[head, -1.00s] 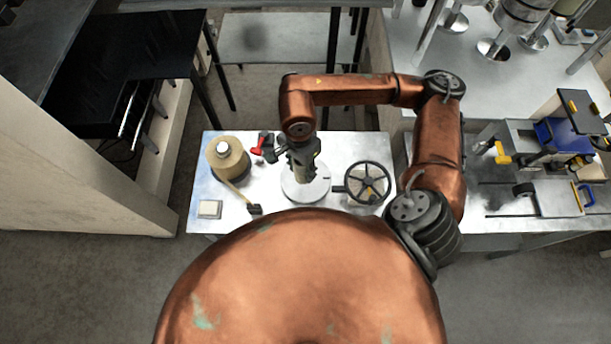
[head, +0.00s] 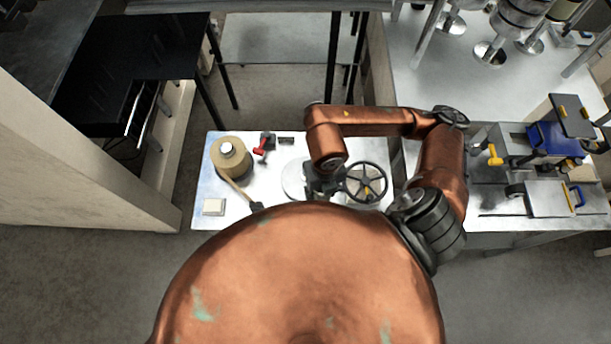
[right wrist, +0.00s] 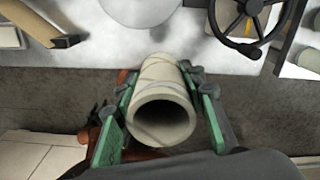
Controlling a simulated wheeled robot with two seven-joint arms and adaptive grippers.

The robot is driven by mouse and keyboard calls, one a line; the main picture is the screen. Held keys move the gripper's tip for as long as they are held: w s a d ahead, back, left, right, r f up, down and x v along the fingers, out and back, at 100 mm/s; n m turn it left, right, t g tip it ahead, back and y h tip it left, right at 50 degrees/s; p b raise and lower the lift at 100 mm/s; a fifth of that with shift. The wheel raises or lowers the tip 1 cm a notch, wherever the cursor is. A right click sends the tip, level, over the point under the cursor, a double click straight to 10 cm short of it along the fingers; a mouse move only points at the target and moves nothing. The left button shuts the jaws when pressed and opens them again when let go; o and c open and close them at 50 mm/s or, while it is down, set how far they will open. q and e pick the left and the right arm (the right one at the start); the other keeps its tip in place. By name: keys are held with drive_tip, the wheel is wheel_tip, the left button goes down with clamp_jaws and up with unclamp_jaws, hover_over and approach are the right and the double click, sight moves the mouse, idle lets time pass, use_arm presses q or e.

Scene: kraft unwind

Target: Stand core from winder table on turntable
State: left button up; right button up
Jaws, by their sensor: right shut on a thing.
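My right gripper (head: 324,188) is shut on a pale hollow core (right wrist: 164,110), with one green finger on each side of it in the right wrist view. The core's open end faces the wrist camera. It is held near the table's front edge, with dark floor behind it in that view. In the head view the core is hidden by my arm and body. The turntable, a pale round disc (head: 291,178), lies on the small table left of the gripper and partly behind it. It shows at the top of the right wrist view (right wrist: 140,8). My left gripper is out of view.
A brown paper roll (head: 230,158) with a strip stands on the table's left. A red-handled clamp (head: 262,146) is behind. A dark handwheel (head: 382,184) stands right of the turntable. A white square block (head: 213,207) lies front left.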

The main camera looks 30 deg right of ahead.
drive_tip(key=shift+s+m, duration=0.1)
drive_tip(key=shift+m, duration=0.3)
drive_tip(key=w+f+p, duration=0.1)
drive_tip(key=w+f, duration=0.2)
drive_tip(key=w, duration=0.1)
drive_tip(key=w+d+f, duration=0.1)
drive_tip(key=w+f, duration=0.2)
drive_tip(key=w, duration=0.1)
drive_tip(key=w+d+f+p, duration=0.1)
drive_tip(key=w+f, duration=0.1)
drive_tip(key=w, duration=0.2)
drive_tip(key=shift+w+d+f+p, duration=0.25)
drive_tip(key=shift+w+f+p, duration=0.1)
drive_tip(key=shift+w+f, duration=0.05)
drive_tip(key=shift+w+d+f, duration=0.1)
drive_tip(key=shift+w+f, duration=0.3)
drive_tip(key=shift+f, duration=0.3)
wheel_tip(320, 180, down, 3)
drive_tip(key=shift+r+p, duration=0.15)
drive_tip(key=shift+p, duration=0.55)
